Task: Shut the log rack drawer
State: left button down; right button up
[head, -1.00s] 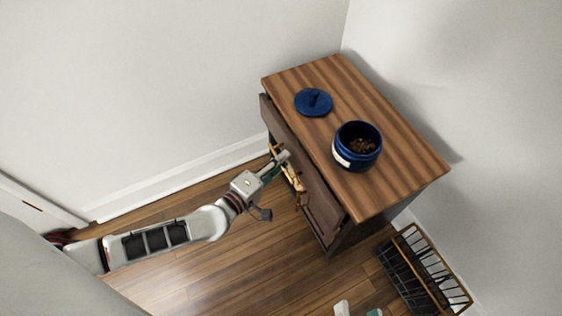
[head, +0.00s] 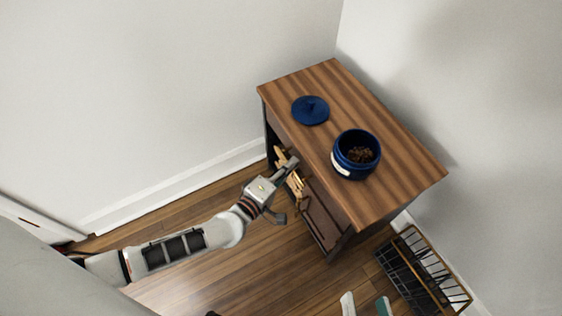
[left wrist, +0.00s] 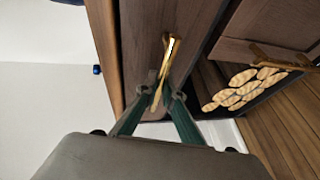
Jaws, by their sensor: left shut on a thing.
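The log rack is a wooden cabinet (head: 395,160) against the wall. Its upper drawer front (left wrist: 205,30) shows in the left wrist view and has a brass handle (left wrist: 170,48). My left gripper (head: 291,168) is at the cabinet's front, its fingers shut on this handle; it also shows in the left wrist view (left wrist: 160,96). In the head view the drawer front is mostly under the top's edge; whether a gap remains cannot be told. Cut logs (left wrist: 242,88) lie in the compartment beneath. My right gripper (head: 366,306) shows only its spread fingertips at the bottom edge.
A blue lid (head: 310,110) and an open blue jar (head: 356,155) with brown contents stand on the top. A black wire basket (head: 420,270) stands right of the cabinet. Floor in front is clear.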

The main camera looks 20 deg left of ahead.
pick_arm(q)
jog(key=shift+w, duration=0.1)
jog(key=shift+d+r, duration=0.1)
jog(key=c, duration=2.2)
grip_release()
jog(key=shift+w+d, duration=0.1)
jog(key=shift+o, duration=0.2)
jog(key=shift+s, duration=0.55)
jog(key=v, duration=0.6)
jog(key=shift+s+a, duration=0.2)
jog(key=shift+r, duration=0.1)
